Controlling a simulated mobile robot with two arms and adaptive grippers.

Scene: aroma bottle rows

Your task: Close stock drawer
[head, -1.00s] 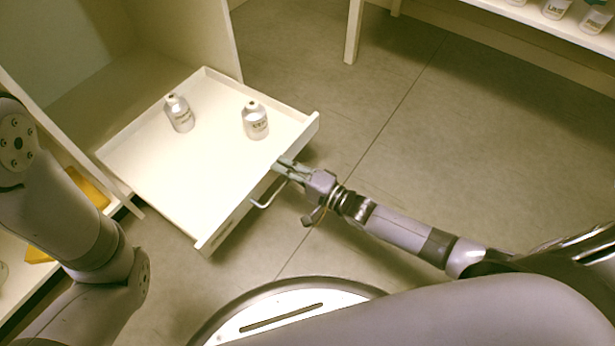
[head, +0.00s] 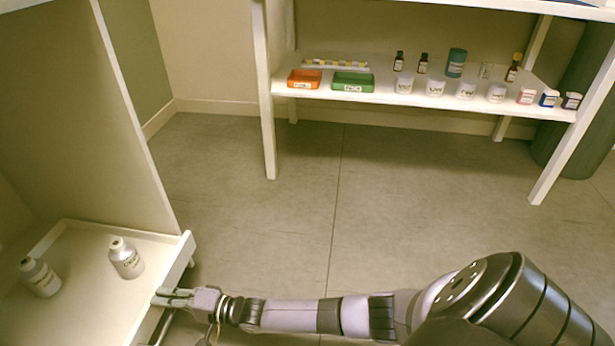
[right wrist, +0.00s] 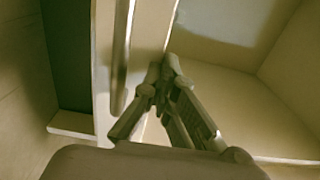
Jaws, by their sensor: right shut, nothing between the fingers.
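The stock drawer (head: 95,292) is pulled out at the lower left of the head view, its near part cut off by the frame. A bar handle (head: 160,327) is on its front, also in the right wrist view (right wrist: 122,55). Two white bottles stand inside, one to the left (head: 40,278) and one to the right (head: 126,260). My right gripper (head: 160,297) is shut and empty, its fingertips at the drawer front beside the handle. In the right wrist view the fingertips (right wrist: 165,72) meet the pale front panel; contact is unclear. My left gripper is out of view.
The cabinet side panel (head: 130,120) rises behind the drawer. A shelf unit (head: 400,95) with trays, jars and small bottles stands at the back right. The grey floor (head: 330,210) between is clear.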

